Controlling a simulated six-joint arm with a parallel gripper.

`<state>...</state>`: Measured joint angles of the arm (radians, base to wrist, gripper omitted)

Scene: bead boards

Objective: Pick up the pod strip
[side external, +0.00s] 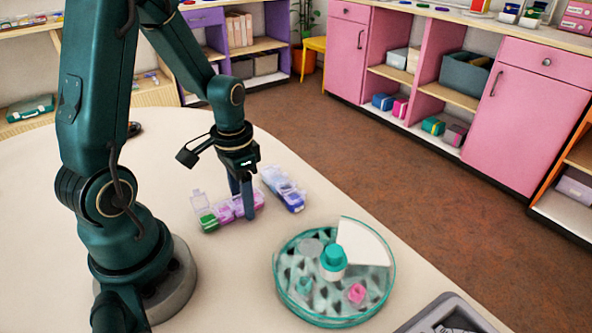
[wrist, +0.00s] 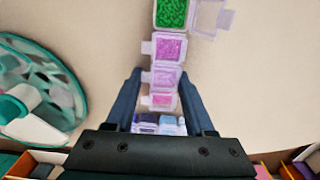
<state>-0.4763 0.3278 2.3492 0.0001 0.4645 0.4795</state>
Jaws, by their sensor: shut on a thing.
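The pod strip (side external: 225,210) is a row of small clear boxes holding green, purple and pink beads. It is at the middle of the pale table, and a clear lid stands open at its green end. My gripper (side external: 242,204) points down over the strip's right part, one finger on each side. In the wrist view, my gripper (wrist: 161,76) is shut on the pod strip (wrist: 166,48), which runs up between the fingers to the green box. I cannot tell whether the strip is clear of the table.
A second strip of clear boxes with blue and purple contents (side external: 283,188) lies just behind and right. A round teal-rimmed tray (side external: 278,283) with a white-and-teal knob stands at the front right. A grey tray (side external: 405,328) is at the lower right edge.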

